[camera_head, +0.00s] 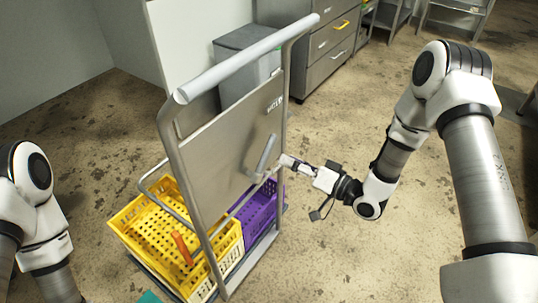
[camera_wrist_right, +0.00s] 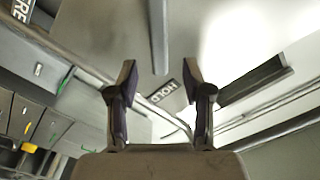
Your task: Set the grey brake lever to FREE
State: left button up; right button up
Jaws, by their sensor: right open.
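The grey brake lever (camera_head: 266,155) is on the steel panel (camera_head: 225,150) of a trolley, slanting up towards the dark HOLD label (camera_head: 275,104). In the right wrist view the lever (camera_wrist_right: 159,38) comes down from the top edge, its end near the HOLD label (camera_wrist_right: 163,92). A second label (camera_wrist_right: 20,9), cut off and reading "RE", is in the top left corner. My right gripper (camera_wrist_right: 160,84) is open, with the lever's end between and just beyond its fingertips; contact cannot be told. In the head view the right gripper (camera_head: 282,166) is beside the lever. My left gripper is out of view.
The trolley has a thick push handle (camera_head: 240,62) above the panel. A yellow crate (camera_head: 150,215) and a purple crate (camera_head: 262,208) stand on its base. Grey drawer cabinets (camera_head: 325,50) stand behind. The floor to the right is open.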

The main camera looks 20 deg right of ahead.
aim_at(270, 152)
jog(key=b+x, duration=0.1)
jog(key=x, duration=0.6)
jog(key=shift+w+f, duration=0.1)
jog(key=shift+w, duration=0.05)
grip_shut()
